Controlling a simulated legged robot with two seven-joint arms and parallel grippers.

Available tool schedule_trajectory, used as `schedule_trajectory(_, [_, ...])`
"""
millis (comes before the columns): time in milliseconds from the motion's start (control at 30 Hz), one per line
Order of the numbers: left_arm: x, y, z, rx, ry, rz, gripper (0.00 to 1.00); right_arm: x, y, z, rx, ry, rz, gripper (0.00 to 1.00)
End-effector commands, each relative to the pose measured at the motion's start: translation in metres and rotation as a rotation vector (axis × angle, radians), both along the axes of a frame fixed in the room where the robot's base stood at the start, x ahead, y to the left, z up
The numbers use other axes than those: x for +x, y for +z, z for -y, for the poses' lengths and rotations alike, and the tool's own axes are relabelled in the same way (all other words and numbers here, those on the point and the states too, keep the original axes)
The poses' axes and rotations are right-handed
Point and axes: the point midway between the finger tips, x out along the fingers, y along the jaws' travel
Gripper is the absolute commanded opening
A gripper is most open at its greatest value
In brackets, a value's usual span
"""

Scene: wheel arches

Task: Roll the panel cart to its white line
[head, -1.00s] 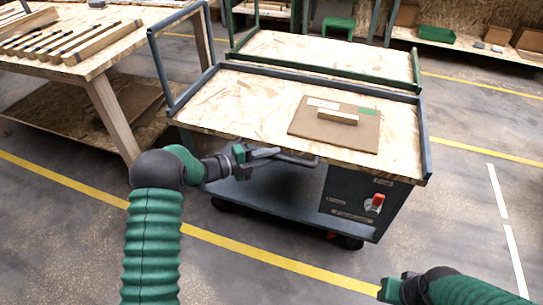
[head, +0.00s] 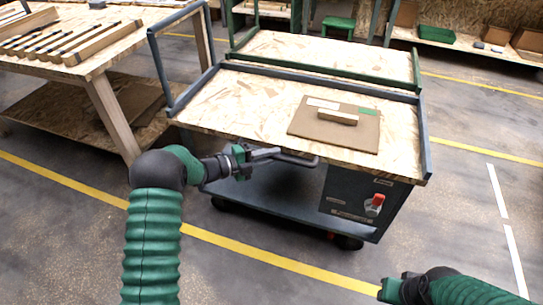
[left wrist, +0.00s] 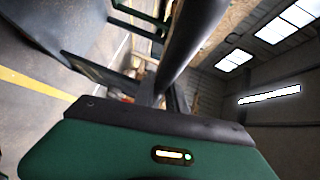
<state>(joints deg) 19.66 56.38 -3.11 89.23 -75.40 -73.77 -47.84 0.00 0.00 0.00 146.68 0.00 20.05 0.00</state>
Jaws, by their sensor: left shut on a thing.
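The panel cart (head: 250,100) has a chipboard top, dark blue-grey rails and a lower shelf. A brown board (head: 350,138) with a small wooden block lies on its top. Its front panel carries a red knob (head: 376,200). My left gripper (head: 258,154) is shut on the cart's dark handle bar (head: 298,160) below the front edge. In the left wrist view the dark bar (left wrist: 190,45) runs up from the gripper.
A wooden workbench (head: 95,65) with long tools stands close on the left. A second, green-railed cart (head: 330,50) stands right behind. Yellow lines (head: 270,262) cross the floor in front and behind. The floor to the right is clear.

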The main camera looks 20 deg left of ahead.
Motion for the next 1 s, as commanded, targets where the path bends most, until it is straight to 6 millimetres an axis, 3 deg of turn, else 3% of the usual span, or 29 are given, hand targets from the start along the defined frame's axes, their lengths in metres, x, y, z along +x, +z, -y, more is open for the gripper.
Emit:
schedule_trajectory(267, [-0.003, -0.006, 0.007, 0.002, -0.004, -0.014, 0.0, 0.0, 0.0, 0.0, 0.0, 0.0, 0.0, 0.36])
schedule_trajectory(433, [-0.005, -0.006, 0.028, 0.0, -0.01, -0.016, 0.0, 0.0, 0.003, 0.0, 0.0, 0.0, 0.0, 0.36])
schedule_trajectory(1000, [-0.011, -0.007, 0.175, 0.003, -0.015, -0.014, 0.0, 0.0, 0.007, 0.0, 0.0, 0.0, 0.0, 0.36])
